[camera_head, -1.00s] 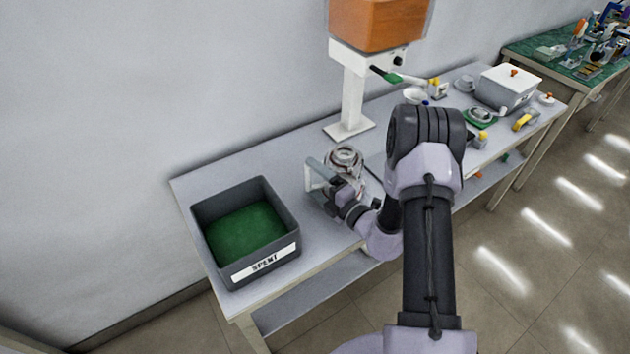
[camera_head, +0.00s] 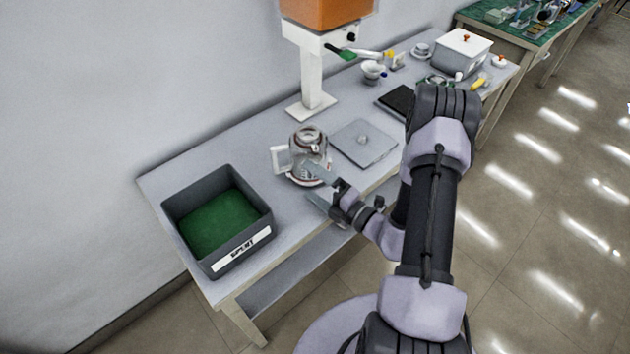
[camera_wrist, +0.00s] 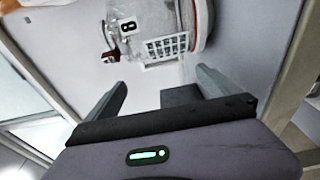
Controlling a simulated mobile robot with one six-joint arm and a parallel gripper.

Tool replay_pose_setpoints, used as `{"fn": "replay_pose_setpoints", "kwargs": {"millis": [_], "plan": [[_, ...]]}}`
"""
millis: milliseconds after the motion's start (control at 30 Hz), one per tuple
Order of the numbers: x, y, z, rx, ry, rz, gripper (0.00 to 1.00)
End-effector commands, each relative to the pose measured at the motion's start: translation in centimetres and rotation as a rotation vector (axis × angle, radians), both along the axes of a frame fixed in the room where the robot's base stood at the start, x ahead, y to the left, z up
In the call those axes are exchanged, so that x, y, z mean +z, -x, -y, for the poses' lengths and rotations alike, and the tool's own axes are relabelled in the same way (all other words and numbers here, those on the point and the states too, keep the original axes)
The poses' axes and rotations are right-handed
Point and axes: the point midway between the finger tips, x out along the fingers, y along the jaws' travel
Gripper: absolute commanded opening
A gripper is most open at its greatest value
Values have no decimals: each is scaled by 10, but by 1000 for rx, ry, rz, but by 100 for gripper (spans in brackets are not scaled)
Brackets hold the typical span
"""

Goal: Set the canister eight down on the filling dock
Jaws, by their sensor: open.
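A clear canister (camera_head: 311,151) with a pale handle stands upright on the grey bench, in front of the dispenser post. In the wrist view the canister (camera_wrist: 143,28) carries a black "8" label and a white grid label. My gripper (camera_head: 318,184) is open at its front side, near the bench's front edge. In the wrist view my gripper's fingers (camera_wrist: 160,84) are apart with nothing between them; the canister is ahead of them.
A dark bin marked SPENT (camera_head: 262,238) with a green floor stands at the left. An orange-topped white dispenser (camera_head: 307,70) stands behind.

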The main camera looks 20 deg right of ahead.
Motion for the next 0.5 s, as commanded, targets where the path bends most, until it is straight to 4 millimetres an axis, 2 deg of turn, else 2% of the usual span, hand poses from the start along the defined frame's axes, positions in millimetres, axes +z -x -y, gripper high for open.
{"fn": "replay_pose_setpoints", "kwargs": {"millis": [67, 133, 167, 267, 300, 367, 400, 467, 500], "plan": [[5, 4, -1, 13, 10, 8, 100], [26, 4, -17, 98, 77, 56, 100], [42, 4, -31, 163, 131, 93, 100], [108, 24, -100, 493, 419, 297, 100], [131, 43, -129, 645, 564, 404, 100], [156, 79, -165, 871, 795, 579, 100], [168, 106, -182, 1018, 958, 708, 100], [178, 146, -195, 1231, 1218, 919, 100], [182, 170, -196, 1364, 1403, 1070, 100]]}}
